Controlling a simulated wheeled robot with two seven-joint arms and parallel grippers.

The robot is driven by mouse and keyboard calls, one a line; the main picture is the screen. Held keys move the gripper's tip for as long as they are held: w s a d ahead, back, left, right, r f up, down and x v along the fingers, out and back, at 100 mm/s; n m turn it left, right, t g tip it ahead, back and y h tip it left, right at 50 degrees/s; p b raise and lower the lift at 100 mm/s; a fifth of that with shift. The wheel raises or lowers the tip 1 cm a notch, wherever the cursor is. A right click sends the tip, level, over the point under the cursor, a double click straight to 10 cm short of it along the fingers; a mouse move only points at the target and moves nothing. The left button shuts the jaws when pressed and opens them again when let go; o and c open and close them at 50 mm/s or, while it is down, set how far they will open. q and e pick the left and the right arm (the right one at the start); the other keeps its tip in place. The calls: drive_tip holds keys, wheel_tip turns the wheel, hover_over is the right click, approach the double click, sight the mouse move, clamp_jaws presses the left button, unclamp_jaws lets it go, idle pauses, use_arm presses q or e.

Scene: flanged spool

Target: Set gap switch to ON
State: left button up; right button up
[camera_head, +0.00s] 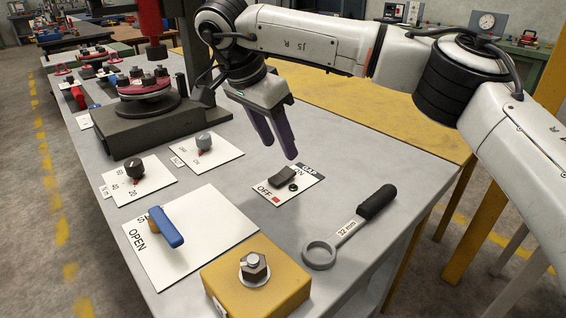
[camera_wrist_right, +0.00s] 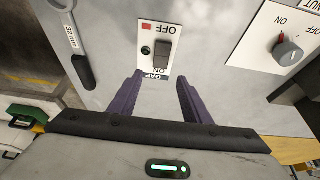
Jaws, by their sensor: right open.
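The gap switch is a dark rocker (camera_head: 284,176) on a small white plate (camera_head: 262,192) marked OFF and ON, with a dark GAP label at its ON end. A red square is beside OFF, and a small dark round lamp sits beside the rocker. Which side of the rocker is pressed I cannot tell. My right gripper (camera_head: 280,149) is open and empty, its purple fingers pointing down above and just behind the plate, apart from it. In the right wrist view the rocker (camera_wrist_right: 162,52) lies ahead of the fingertips (camera_wrist_right: 160,79), near the ON end. My left gripper is not in view.
A 32 mm ring wrench (camera_head: 347,228) lies right of the plate. In front is a yellow block with a bolt (camera_head: 254,268). To the left are a blue OPEN handle (camera_head: 165,227), a black knob (camera_head: 134,168) and a grey knob (camera_head: 204,142). A red-topped press stands behind.

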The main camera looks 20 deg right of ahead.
sight(289, 170)
drive_tip(key=x, duration=0.6)
drive_tip(key=shift+f+b, duration=0.15)
drive_tip(key=shift+b, duration=0.15)
drive_tip(key=shift+d+f, duration=0.2)
drive_tip(key=shift+f, duration=0.3)
drive_tip(key=shift+w, duration=0.1)
